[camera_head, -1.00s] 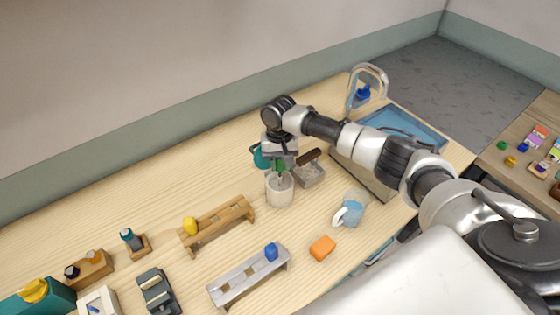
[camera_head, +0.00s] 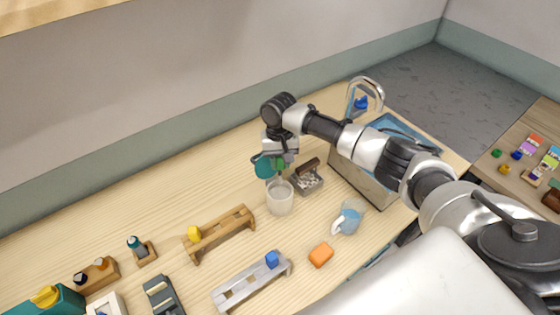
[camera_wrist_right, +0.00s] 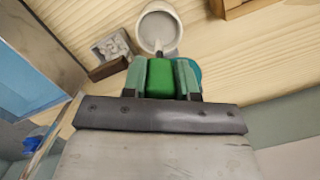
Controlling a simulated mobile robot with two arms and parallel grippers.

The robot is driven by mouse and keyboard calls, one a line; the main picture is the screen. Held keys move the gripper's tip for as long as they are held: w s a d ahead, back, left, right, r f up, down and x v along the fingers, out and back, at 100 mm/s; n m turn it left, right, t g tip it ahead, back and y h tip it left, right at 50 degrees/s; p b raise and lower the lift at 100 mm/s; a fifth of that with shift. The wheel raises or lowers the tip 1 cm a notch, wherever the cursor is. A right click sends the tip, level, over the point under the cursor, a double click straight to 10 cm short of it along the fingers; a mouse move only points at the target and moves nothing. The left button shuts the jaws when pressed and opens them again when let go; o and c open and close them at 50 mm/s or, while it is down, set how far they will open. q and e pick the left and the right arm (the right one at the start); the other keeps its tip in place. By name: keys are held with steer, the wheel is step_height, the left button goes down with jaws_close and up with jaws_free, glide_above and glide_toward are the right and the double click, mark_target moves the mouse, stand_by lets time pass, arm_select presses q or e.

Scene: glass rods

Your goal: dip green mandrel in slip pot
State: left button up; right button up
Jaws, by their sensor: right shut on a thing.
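My right gripper (camera_head: 280,160) is shut on the green mandrel. The mandrel's green grip (camera_wrist_right: 160,78) sits between the two fingers in the right wrist view, and a short dark part sticks out past it toward the slip pot. The slip pot (camera_head: 280,201) is a whitish round pot on the table, just in front of and below the gripper in the head view. Its open mouth (camera_wrist_right: 158,27) shows in the wrist view, with pale grey inside. The mandrel's lower end is small and partly hidden; I cannot tell its exact height over the rim. My left gripper is not in view.
A teal vessel (camera_head: 264,166) stands close behind the gripper. A wooden rack (camera_head: 222,236) with a yellow piece, a grey rack (camera_head: 250,286), an orange block (camera_head: 320,255) and a jug (camera_head: 348,217) stand nearer.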

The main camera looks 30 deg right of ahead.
steer(key=shift+r, duration=2.55)
